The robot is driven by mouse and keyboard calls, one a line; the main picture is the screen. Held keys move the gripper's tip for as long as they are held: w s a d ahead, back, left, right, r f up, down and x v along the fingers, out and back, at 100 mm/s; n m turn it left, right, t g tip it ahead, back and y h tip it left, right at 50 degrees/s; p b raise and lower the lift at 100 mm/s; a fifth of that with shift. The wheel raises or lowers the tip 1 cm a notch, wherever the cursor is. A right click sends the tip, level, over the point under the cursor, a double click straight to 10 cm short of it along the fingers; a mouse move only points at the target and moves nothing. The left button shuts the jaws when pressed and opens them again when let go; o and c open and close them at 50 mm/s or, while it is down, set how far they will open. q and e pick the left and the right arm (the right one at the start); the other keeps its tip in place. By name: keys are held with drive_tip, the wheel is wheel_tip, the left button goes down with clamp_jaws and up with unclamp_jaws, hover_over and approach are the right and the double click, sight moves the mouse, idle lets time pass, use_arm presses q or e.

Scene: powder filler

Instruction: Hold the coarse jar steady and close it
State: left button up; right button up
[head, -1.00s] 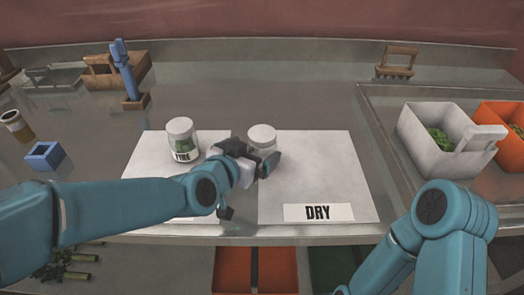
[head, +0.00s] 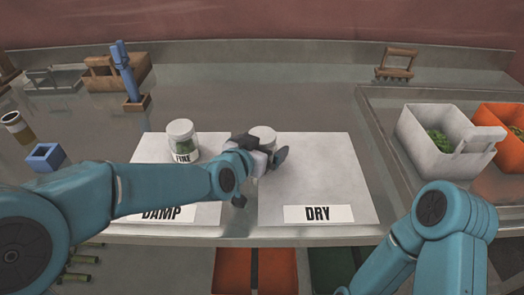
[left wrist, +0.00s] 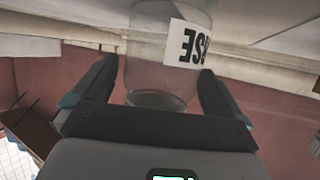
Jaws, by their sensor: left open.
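In the left wrist view the clear glass jar (left wrist: 155,78) appears upside down, with a white label ending in "RSE". The fingers of my left gripper (left wrist: 158,70) are open, one on each side of the jar, with a visible gap on the left. I cannot tell whether a lid is on it. My right arm shows at the right, but its gripper is out of view.
A jar labelled FINE (head: 182,142) stands on the DAMP mat (head: 150,150), left of my gripper. The DRY mat (head: 315,175) is mostly clear. A white bin (head: 425,150) and an orange bin (head: 510,155) stand at the right. A blue holder (head: 45,157) stands at the left.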

use_arm(q)
drive_tip(key=c, duration=1)
drive_tip(key=shift+r, duration=0.55)
wheel_tip(320, 180, up, 19)
drive_tip(key=p, duration=1.3)
drive_tip(key=shift+o, duration=0.7)
drive_tip(key=c, duration=0.5)
